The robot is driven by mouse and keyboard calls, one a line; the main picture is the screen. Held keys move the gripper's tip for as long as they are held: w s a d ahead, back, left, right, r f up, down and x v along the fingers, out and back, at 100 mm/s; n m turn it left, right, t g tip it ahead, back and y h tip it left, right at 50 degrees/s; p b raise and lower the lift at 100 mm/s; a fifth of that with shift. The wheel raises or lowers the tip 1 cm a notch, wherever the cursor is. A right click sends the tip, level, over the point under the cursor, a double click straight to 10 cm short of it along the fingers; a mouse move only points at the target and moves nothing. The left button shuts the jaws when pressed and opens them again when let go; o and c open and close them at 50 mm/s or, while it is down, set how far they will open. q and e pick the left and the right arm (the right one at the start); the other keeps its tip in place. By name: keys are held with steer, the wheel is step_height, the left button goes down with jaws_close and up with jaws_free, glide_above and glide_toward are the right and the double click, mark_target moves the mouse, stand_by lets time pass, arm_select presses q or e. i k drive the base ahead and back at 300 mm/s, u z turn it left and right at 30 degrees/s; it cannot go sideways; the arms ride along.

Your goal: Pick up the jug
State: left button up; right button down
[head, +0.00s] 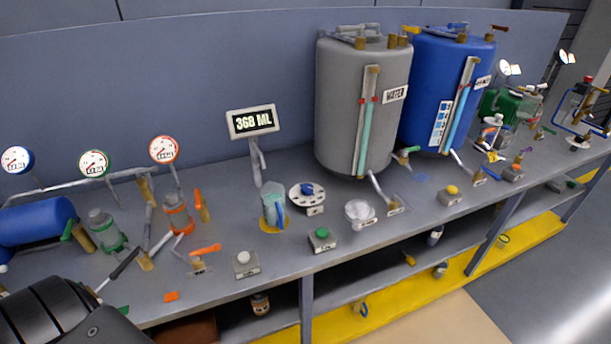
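The jug (273,204) is a translucent teal vessel with a blue handle on its right side. It stands upright on a round yellow pad (269,229) near the middle of the bench, below a display reading 368 ML (253,121). Liquid seems to fill part of it, but the level is hard to tell. A black part of my arm shows at the bottom left corner, well apart from the jug. No fingertips of either gripper are in view. Nothing holds the jug.
A white dial with a blue knob (307,194) stands close right of the jug. A green-button box (322,238) and white-button box (246,264) are in front. Grey (345,110) and blue (425,90) tanks stand behind right. Pipes, valves and gauges crowd the left.

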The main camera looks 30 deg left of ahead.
mark_target(272, 193)
steer(key=u, duration=1.15)
